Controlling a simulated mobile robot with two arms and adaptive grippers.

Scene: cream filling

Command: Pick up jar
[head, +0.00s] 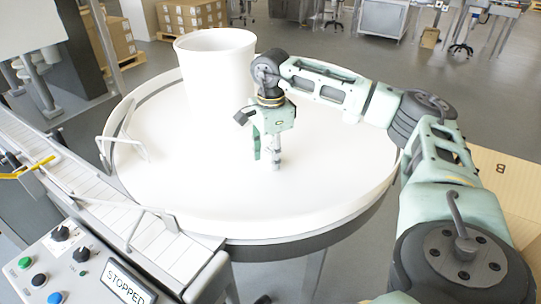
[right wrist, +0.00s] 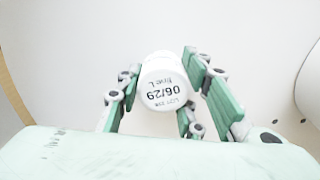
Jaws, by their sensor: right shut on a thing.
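A small white jar (right wrist: 163,88) with dark print reading "06/29" and "line L" on its top sits between the green fingers of my right gripper (right wrist: 165,105) in the right wrist view. The fingers are shut on it. In the head view my right gripper (head: 267,152) points down over the white round table (head: 200,185), right of its middle. The white jar barely stands out from the white surface there, so I cannot tell whether it touches the table. My left gripper is not in view.
A large white tub (head: 215,75) stands on the table behind my right gripper. A conveyor (head: 85,180) with thin guide rails meets the table at the left. A control panel (head: 75,265) reading "STOPPED" is at the lower left. The front of the table is clear.

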